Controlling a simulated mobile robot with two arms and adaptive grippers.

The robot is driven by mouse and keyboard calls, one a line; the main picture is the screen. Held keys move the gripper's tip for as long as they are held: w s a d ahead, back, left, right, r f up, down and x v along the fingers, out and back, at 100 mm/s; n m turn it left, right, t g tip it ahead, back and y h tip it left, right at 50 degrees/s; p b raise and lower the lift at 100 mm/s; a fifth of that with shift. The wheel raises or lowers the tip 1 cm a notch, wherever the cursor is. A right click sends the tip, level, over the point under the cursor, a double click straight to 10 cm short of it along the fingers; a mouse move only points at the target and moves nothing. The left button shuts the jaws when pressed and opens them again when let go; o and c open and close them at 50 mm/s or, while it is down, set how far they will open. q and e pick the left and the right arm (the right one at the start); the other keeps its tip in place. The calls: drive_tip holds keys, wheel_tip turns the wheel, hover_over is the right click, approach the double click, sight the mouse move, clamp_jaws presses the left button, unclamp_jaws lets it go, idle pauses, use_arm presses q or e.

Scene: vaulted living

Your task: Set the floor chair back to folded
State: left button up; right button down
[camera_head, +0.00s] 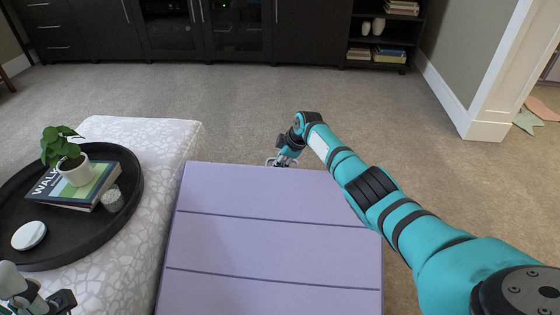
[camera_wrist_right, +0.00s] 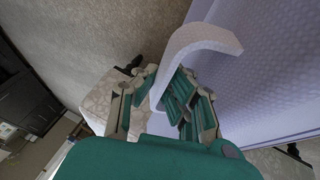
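The floor chair (camera_head: 275,239) is a lavender padded panel with dark cross seams, in the lower middle of the head view. Its textured lavender side fills the right of the right wrist view (camera_wrist_right: 275,85). A pale curved strap (camera_wrist_right: 205,38) sticks out from it. My right gripper (camera_head: 279,160) is at the chair's far edge. In the right wrist view its fingers (camera_wrist_right: 163,82) lie on both sides of the strap and appear closed on it. My left gripper (camera_head: 62,300) shows only partly at the lower left, over the ottoman; its fingers are unclear.
A white patterned ottoman (camera_head: 150,134) stands close to the chair's left. It bears a black round tray (camera_head: 75,255) with a plant, books, a candle glass and a white disc. Carpet is clear beyond, up to dark cabinets (camera_head: 170,30). A wall corner (camera_head: 480,125) stands right.

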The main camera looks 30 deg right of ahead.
drive_tip(key=shift+w+r, duration=0.25)
drive_tip(key=shift+r, duration=0.15)
drive_tip(key=c, duration=1.6)
unclamp_jaws()
drive_tip(key=shift+c, duration=0.2)
drive_tip(key=shift+s+a, duration=0.1)
drive_tip(key=shift+f, duration=0.15)
drive_tip(key=v, duration=1.2)
drive_tip(key=shift+s, duration=0.1)
